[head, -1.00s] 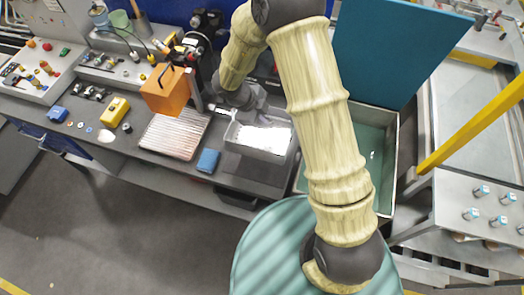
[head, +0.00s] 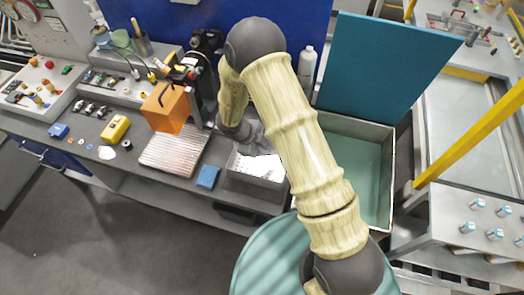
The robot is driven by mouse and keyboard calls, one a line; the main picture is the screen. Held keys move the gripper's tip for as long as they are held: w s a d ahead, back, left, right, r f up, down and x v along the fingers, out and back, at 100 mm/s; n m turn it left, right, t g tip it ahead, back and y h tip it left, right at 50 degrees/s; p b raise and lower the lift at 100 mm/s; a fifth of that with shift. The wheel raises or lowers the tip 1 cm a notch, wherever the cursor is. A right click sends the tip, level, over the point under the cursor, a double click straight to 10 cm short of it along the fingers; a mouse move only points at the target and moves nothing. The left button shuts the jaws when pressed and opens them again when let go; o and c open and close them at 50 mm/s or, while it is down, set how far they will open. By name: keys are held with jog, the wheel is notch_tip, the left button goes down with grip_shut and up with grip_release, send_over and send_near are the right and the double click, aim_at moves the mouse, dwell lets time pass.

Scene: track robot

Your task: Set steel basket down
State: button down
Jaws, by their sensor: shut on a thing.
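The steel basket (head: 258,168) is a pale metal, open-topped box with a bright, speckled inside. In the head view it is at or just above the grey bench, right of the blue block. My gripper (head: 250,146) is at its back rim and shut on it. The fingertips are mostly hidden by the wrist. My forearm covers the basket's right end. I cannot tell whether the basket's base touches the bench.
The blue block (head: 208,177) and ribbed metal plate (head: 174,150) lie close on the left, with an orange box (head: 167,108) behind. A deep green-lined tub (head: 358,160) with a raised blue lid (head: 384,62) stands right. The bench front edge is near the basket.

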jog(key=shift+w+a+f, duration=0.1)
jog(key=shift+f, duration=1.2)
jog(key=shift+f, duration=0.15)
jog(key=c, duration=1.5)
grip_release()
jog(key=shift+c, duration=0.2)
jog(key=shift+r, duration=0.2)
jog(key=b+v, duration=0.1)
jog(key=v, duration=1.1)
jog(key=shift+b, duration=0.4)
jog(key=shift+f, duration=0.1)
